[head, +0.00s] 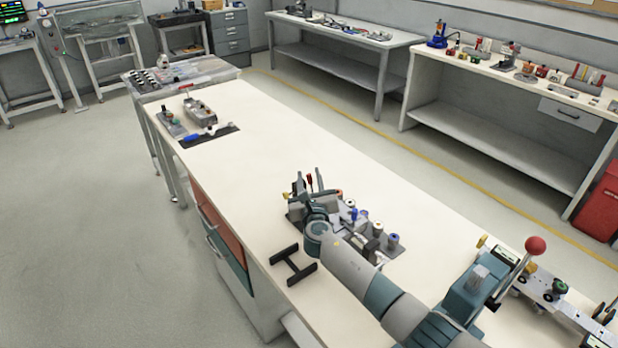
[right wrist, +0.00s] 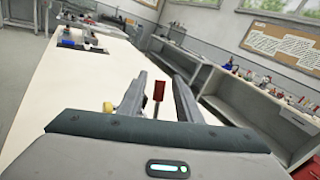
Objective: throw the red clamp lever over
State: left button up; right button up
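The red clamp lever (right wrist: 158,92) stands upright between the two fingers of my right gripper (right wrist: 158,100) in the right wrist view, with a visible gap on each side. In the head view only a small red part of the lever (head: 310,182) shows between the grey fingers. My right gripper (head: 309,186) is open, low over a dark fixture plate (head: 400,249) on the white bench (head: 255,135). The gripper and arm hide much of this plate and the lever's base. My left gripper is not in view.
Blue-topped and grey-topped posts (head: 393,241) stand right of my right gripper. A black H-shaped piece (head: 293,265) lies at the bench's near edge. A red-ball lever (head: 536,245) stands on a device at lower right. The bench middle is clear toward the far fixtures (head: 203,112).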

jog(key=shift+w, duration=0.3)
grip_shut()
jog(key=shift+r+p, duration=0.2)
jog(key=shift+p, duration=0.35)
jog(key=n+g+p, duration=0.1)
jog(key=p, duration=0.4)
jog(key=w+a+n+g+p, duration=0.1)
jog(key=g+p, duration=0.1)
jog(key=p, duration=0.4)
jog(key=shift+w+f+h, duration=0.1)
jog(key=shift+f+h, duration=0.2)
jog(key=shift+f, duration=0.05)
jog(key=shift+w+f+g+p, duration=0.1)
jog(key=shift+g+p, duration=0.2)
jog(key=shift+g, duration=0.1)
jog(key=shift+w+a+f+n+g, duration=0.15)
jog(key=shift+f+n+g, duration=0.15)
jog(key=shift+f+g, duration=0.2)
